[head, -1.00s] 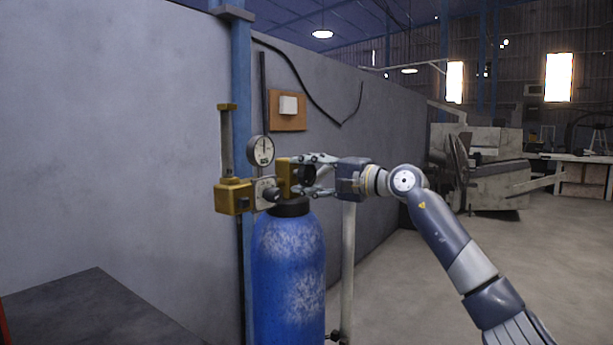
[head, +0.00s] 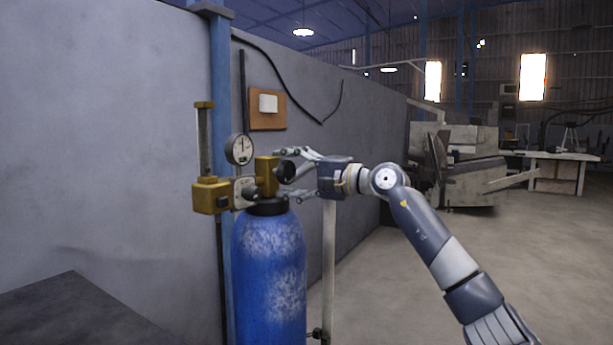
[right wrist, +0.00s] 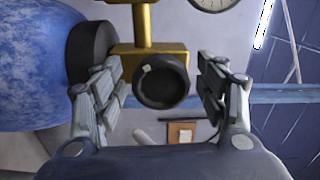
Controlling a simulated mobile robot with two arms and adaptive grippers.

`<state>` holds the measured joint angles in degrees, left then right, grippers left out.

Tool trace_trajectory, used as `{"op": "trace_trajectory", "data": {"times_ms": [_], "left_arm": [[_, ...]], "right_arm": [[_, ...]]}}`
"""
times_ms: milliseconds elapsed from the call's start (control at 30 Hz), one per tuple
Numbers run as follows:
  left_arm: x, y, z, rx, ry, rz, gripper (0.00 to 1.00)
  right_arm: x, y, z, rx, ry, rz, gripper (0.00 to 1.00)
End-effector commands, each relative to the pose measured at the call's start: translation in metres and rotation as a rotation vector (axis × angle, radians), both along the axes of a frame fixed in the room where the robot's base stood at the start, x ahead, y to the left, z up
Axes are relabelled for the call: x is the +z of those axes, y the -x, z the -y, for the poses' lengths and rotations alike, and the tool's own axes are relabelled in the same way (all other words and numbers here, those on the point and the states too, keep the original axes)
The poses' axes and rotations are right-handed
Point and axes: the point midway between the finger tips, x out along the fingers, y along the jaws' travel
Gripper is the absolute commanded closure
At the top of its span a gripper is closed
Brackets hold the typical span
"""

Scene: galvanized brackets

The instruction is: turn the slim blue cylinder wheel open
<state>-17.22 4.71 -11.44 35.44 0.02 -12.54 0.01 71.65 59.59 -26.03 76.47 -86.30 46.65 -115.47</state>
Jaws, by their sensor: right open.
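The slim blue cylinder (head: 268,280) stands upright with worn pale patches and a dark collar. A brass valve (head: 266,175) sits on top, and its round black wheel (head: 287,172) faces right, toward my right gripper (head: 285,174). The gripper is open, with one finger above the wheel and one below it. In the right wrist view the wheel (right wrist: 162,85) lies between the two spread fingers of my right gripper (right wrist: 160,62), with visible gaps on both sides. The cylinder (right wrist: 35,70) is at the left there. My left gripper is not in view.
A round gauge (head: 239,149) and brass regulator parts (head: 210,195) stand left of the valve. A blue post (head: 222,90) and grey wall (head: 330,110) are close behind. A dark tabletop (head: 75,310) is at lower left. Open floor (head: 430,270) lies to the right.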

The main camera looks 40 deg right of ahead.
Motion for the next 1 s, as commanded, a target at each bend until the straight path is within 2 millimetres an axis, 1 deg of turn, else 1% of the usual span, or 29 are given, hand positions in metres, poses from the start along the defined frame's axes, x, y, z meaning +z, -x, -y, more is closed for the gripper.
{"op": "trace_trajectory", "data": {"times_ms": [167, 300, 500, 800, 1000], "left_arm": [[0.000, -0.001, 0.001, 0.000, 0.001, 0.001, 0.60], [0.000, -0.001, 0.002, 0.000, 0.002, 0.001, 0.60], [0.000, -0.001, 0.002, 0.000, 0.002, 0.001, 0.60], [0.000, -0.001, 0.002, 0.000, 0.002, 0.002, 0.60], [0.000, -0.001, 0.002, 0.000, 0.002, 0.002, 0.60]], "right_arm": [[-0.001, 0.026, 0.012, -0.003, 0.004, -0.002, 0.34], [-0.001, 0.051, 0.022, -0.002, 0.006, -0.004, 0.34], [-0.001, 0.080, 0.033, -0.002, 0.005, -0.004, 0.34], [-0.001, 0.100, 0.042, -0.001, 0.003, -0.002, 0.34], [0.000, 0.104, 0.042, 0.001, 0.003, -0.001, 0.34]]}}
